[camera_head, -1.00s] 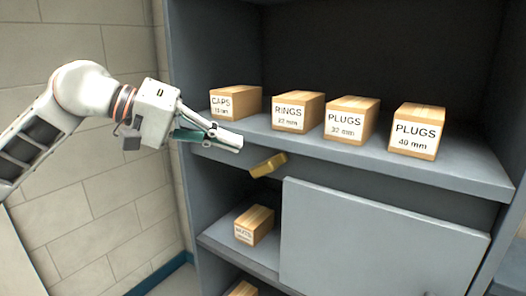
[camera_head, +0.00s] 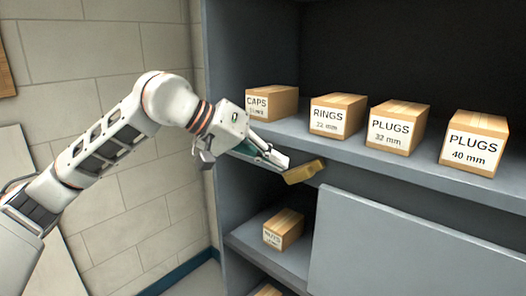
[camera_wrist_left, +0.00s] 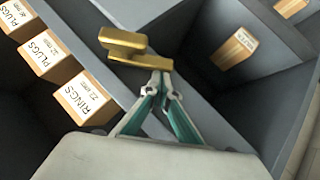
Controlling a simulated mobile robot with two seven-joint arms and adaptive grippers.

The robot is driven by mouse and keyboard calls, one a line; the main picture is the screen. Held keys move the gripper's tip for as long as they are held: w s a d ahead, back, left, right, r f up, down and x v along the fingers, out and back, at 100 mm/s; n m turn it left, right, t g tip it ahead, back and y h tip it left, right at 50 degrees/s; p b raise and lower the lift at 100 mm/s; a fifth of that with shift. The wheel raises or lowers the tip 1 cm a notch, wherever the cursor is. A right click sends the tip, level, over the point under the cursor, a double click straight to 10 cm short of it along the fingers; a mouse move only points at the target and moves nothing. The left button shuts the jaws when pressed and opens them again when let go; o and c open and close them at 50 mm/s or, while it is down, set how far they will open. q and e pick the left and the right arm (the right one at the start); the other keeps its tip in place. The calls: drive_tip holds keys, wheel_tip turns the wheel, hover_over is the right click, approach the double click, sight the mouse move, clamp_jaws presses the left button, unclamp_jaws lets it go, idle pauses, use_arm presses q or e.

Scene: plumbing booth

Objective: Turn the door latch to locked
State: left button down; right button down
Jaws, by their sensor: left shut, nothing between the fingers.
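The brass-coloured door latch (camera_head: 304,172) sits under the front edge of the upper shelf, just above the top left corner of the grey door panel (camera_head: 410,250). Its bar slants slightly up to the right in the head view. In the left wrist view the latch (camera_wrist_left: 128,44) shows as a stepped brass block. My left gripper (camera_head: 285,164) is shut and empty, its tips at the latch's left end. In the left wrist view the fingertips (camera_wrist_left: 160,78) meet or nearly meet the latch's lower edge; I cannot tell if they touch. My right gripper is not in view.
Boxes marked CAPS (camera_head: 270,102), RINGS (camera_head: 337,116) and PLUGS (camera_head: 474,144) stand on the upper shelf, close above my left gripper. A small box (camera_head: 283,229) stands on the lower shelf. A block wall (camera_head: 110,140) is at left.

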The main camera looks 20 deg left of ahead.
use_arm(q)
drive_tip(key=shift+w+d+f, duration=0.15)
drive_tip(key=shift+f, duration=0.05)
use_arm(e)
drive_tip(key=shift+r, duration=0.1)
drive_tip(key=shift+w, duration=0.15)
use_arm(q)
drive_tip(key=shift+f, duration=0.1)
